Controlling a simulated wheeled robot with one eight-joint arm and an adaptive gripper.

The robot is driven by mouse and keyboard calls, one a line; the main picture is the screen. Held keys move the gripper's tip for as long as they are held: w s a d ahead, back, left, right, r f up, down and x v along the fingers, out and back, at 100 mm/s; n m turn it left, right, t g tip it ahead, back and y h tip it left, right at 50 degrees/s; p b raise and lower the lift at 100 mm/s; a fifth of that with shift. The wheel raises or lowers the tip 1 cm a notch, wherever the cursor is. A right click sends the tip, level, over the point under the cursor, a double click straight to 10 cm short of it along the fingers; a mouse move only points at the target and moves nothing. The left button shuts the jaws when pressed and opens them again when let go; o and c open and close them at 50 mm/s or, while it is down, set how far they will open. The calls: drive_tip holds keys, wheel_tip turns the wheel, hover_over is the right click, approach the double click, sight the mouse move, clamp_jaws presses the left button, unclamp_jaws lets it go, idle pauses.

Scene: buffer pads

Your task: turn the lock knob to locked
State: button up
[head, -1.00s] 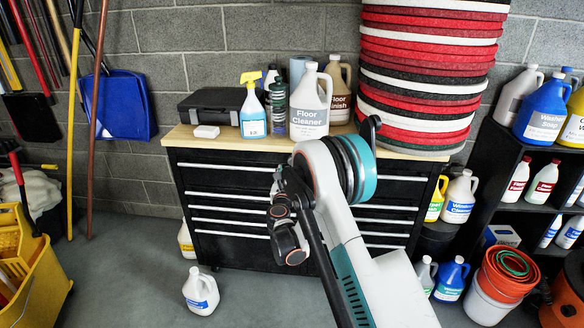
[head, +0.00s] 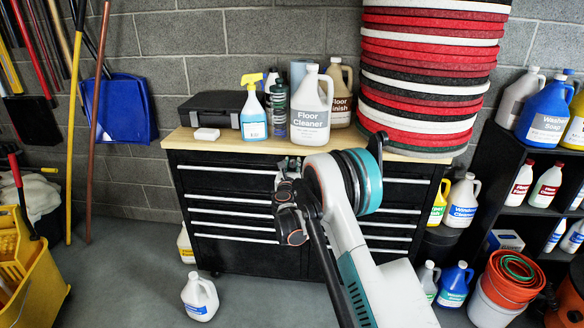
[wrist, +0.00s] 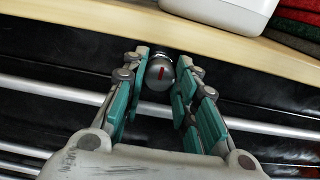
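My gripper (wrist: 165,70) is open, with one teal-padded finger on each side of the knob. A gap shows between the knob and the right finger; contact on the left is hard to tell.
Silver drawer handles (wrist: 60,88) run across the cabinet front behind my fingers. A floor cleaner jug (head: 310,110) stands on the top, beside stacked red, black and white pads (head: 425,75). A white jug (head: 200,297) stands on the floor at front left.

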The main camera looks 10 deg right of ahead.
drive_tip(key=shift+c, duration=0.9)
drive_tip(key=shift+m, duration=2.9)
drive_tip(key=o, duration=1)
drive_tip(key=shift+o, duration=0.2)
